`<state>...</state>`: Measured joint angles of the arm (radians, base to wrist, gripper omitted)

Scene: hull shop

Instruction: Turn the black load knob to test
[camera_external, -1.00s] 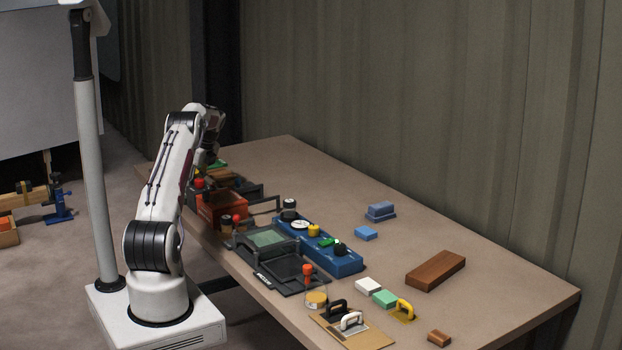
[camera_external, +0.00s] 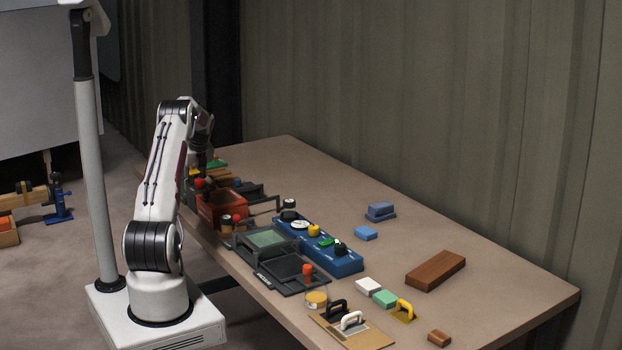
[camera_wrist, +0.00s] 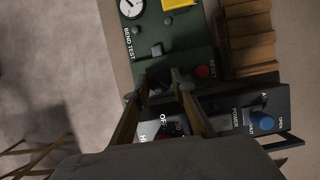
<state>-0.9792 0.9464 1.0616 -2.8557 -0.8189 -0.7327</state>
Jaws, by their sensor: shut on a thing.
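The wrist view shows a dark green panel marked "BEND TEST" (camera_wrist: 150,50), with a white dial gauge (camera_wrist: 131,8), a yellow part (camera_wrist: 178,3) at the top edge and a red button (camera_wrist: 202,72) beside "RESET". My gripper (camera_wrist: 160,84) reaches over its lower part. Its two fingers are closed on a black knob (camera_wrist: 158,75), which is dark and partly hidden between the fingertips. Its pointer and labels cannot be read. In the external view my gripper is at the far left end of the table (camera_external: 490,255), mostly hidden by the arm.
A second dark panel (camera_wrist: 272,100) with a blue knob (camera_wrist: 262,121) lies below. Slatted wood (camera_wrist: 248,40) stands to the right. A blue box (camera_external: 345,265) with knobs, an orange-red bin (camera_external: 222,212) and dark trays (camera_external: 265,240) stand nearer on the table. The back right is mostly clear.

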